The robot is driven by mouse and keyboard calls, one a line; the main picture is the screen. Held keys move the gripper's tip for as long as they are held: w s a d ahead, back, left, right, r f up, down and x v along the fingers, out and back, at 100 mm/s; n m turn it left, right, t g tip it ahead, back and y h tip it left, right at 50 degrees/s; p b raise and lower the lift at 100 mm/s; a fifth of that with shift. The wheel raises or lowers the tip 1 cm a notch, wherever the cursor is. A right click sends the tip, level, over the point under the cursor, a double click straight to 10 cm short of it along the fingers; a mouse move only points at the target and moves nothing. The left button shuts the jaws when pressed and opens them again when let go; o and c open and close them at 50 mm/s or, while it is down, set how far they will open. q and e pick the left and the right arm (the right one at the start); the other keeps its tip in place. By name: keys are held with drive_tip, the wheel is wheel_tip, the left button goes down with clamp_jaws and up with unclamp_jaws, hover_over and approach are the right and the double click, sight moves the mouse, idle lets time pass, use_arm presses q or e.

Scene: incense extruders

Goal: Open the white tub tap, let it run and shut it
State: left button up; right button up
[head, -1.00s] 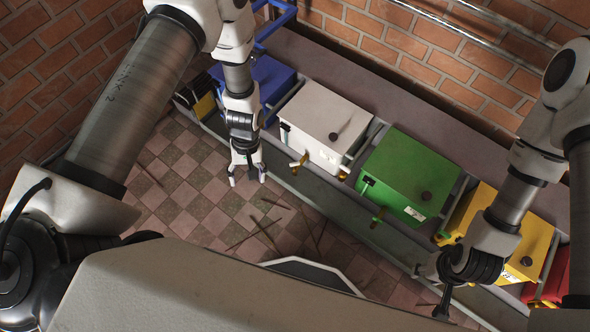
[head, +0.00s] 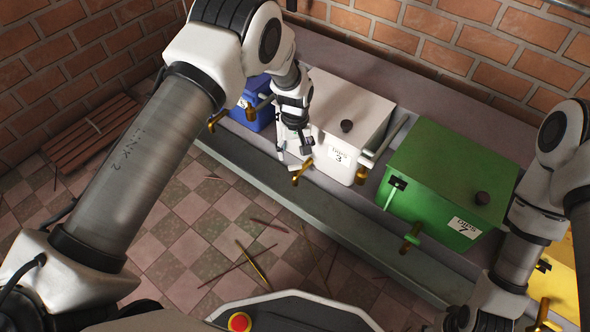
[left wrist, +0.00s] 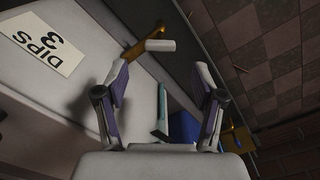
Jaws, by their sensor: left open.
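The white tub (head: 350,105) stands on the ledge with a "DIPS 3" label on its front. Its brass tap (head: 302,172) sticks out low on the front. In the left wrist view the tap (left wrist: 150,42) lies ahead, beyond the fingertips, with a pale block against it that I cannot identify surely. My left gripper (head: 292,155) is open in front of the tub, just behind and left of the tap in the head view. In the left wrist view its fingers (left wrist: 168,75) are apart with nothing clasped between them. My right gripper is outside the frame.
A blue tub (head: 262,105) stands left of the white one, a green tub (head: 450,180) and a yellow tub (head: 560,275) right, with taps in front. A grey trough edge (head: 330,215) runs below them. Thin sticks (head: 252,262) lie on the checkered floor.

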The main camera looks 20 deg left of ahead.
sight(295, 166)
use_arm(q)
wheel_tip(295, 166, down, 6)
drive_tip(key=b, duration=0.2)
drive_tip(key=shift+b, duration=0.4)
drive_tip(key=shift+r, duration=0.1)
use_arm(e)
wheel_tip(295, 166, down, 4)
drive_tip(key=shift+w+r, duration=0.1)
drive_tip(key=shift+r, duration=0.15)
use_arm(q)
drive_tip(key=c, duration=1.1)
drive_tip(key=shift+c, duration=0.2)
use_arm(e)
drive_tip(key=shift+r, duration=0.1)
